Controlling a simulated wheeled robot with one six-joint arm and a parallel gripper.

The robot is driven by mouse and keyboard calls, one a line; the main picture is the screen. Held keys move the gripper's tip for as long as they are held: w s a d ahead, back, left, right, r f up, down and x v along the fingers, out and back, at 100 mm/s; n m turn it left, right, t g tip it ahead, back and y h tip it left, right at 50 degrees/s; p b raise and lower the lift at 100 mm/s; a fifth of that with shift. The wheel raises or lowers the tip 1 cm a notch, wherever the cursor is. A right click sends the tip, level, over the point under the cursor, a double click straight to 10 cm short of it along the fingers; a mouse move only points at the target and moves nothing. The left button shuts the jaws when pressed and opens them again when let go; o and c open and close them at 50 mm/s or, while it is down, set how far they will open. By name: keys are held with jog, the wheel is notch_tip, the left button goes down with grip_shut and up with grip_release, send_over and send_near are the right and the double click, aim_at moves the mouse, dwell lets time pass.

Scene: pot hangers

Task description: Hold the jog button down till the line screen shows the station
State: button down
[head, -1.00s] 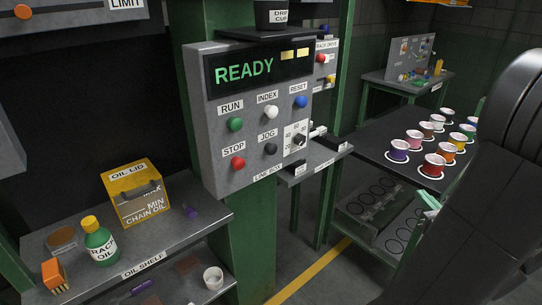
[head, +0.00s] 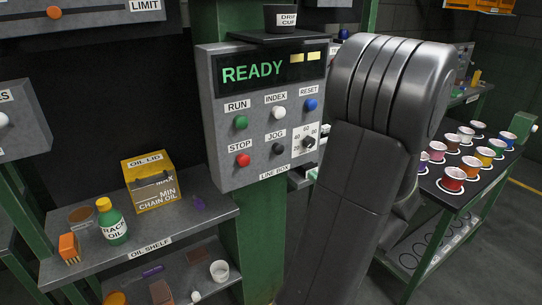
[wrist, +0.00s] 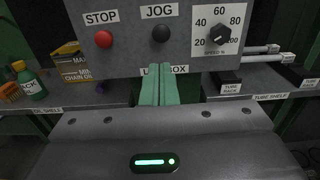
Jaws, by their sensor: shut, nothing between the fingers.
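The line box (head: 222,165) is a grey panel on a green post. Its line screen (head: 255,72) reads READY in green, with two yellow blocks at the right. The black jog button (head: 277,148) sits below the white index button (head: 279,113); the jog button also shows in the wrist view (wrist: 161,34). My gripper (wrist: 160,72) shows in the wrist view as two pale green fingers, shut together and empty. Their tips are below the jog button, over the LINE BOX label, apart from the button.
Around the jog button are the red stop button (head: 243,160), green run button (head: 240,122), blue reset button (head: 311,104) and speed dial (head: 309,143). The oil shelf (head: 190,228) juts out at lower left. A table with coloured cups (head: 453,180) stands right.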

aim_at(281, 151)
dwell(0.3)
jog(key=p+x, duration=0.3)
jog(key=x, duration=1)
jog(key=shift+w+a, duration=0.1)
jog(key=shift+w, duration=0.05)
jog(key=shift+w+a, duration=0.15)
jog(key=shift+w, duration=0.15)
